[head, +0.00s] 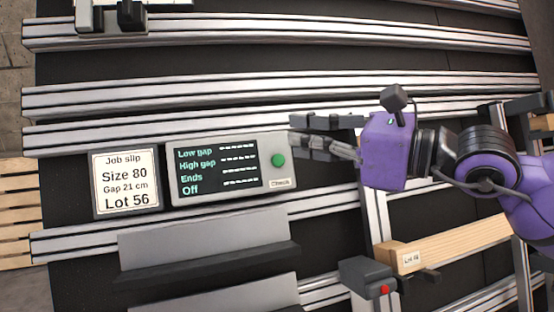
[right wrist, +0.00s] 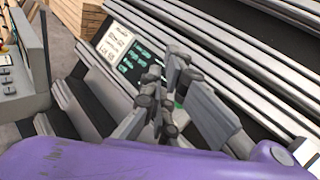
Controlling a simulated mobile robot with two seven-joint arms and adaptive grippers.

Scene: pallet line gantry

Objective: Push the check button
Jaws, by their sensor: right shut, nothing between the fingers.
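The green round button (head: 278,160) is on the right side of a grey control box (head: 235,195), above a small label too small to read surely. The box's dark screen (head: 217,170) reads Low gap, High gap, Ends and Off, with dashes beside the first rows. My right gripper (head: 296,131) is shut and empty, its fingertips pointing left just above and to the right of the button. I cannot tell its height over the box. In the right wrist view the fingers (right wrist: 172,85) partly cover the box, and a bit of green shows behind them. My left gripper is not in view.
A job slip (head: 126,182) left of the box reads Size 80, Gap 21 cm, Lot 56. Metal rails (head: 270,95) cross behind. A wooden beam (head: 455,240) with a tag lies at lower right, near a dark block with a red button (head: 384,289). Grey plates (head: 200,240) lie in front.

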